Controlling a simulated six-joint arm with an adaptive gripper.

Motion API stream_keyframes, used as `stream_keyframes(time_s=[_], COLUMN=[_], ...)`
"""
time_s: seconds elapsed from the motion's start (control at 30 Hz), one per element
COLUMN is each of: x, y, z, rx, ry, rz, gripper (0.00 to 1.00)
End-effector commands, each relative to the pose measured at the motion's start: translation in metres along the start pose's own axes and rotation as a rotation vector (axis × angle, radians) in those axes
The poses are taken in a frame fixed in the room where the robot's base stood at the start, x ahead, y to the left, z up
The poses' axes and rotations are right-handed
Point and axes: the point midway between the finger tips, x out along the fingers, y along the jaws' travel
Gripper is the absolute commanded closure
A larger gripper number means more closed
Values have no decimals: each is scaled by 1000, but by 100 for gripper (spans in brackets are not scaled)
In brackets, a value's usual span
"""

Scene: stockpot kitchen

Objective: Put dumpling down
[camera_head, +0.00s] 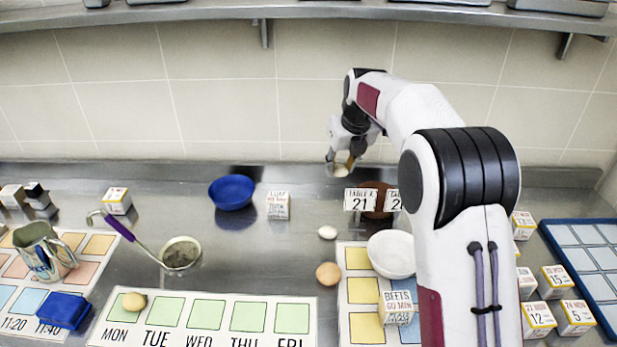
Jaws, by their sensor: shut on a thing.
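My gripper (342,163) is at the back of the steel counter, close to the tiled wall and above left of the table cards. It is shut on a small pale thing (342,157), most likely the dumpling, mostly hidden by the fingers. I cannot tell whether it touches the counter. A white rounded piece (327,232) and a tan rounded piece (328,274) lie on the counter in front. A yellowish piece (134,302) lies on the MON square of the weekday board (262,307).
Table cards (360,200) stand by a brown bowl (379,209), right of my gripper. A blue bowl (232,192), a labelled box (278,205), a ladle (181,254) and a white bowl (392,253) stand around.

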Motion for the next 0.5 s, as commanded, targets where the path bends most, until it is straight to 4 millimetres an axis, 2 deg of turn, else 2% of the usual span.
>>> stream_keyframes(time_s=[0.03,0.2,0.4,0.5], x=[1,3,6,7], y=[-18,-67,-105,-114], z=[1,0,-5,-7], rx=[26,95,146,157], ry=[-1,-1,1,1], rz=[-11,-41,-61,-66], gripper=[88,88,88,88])
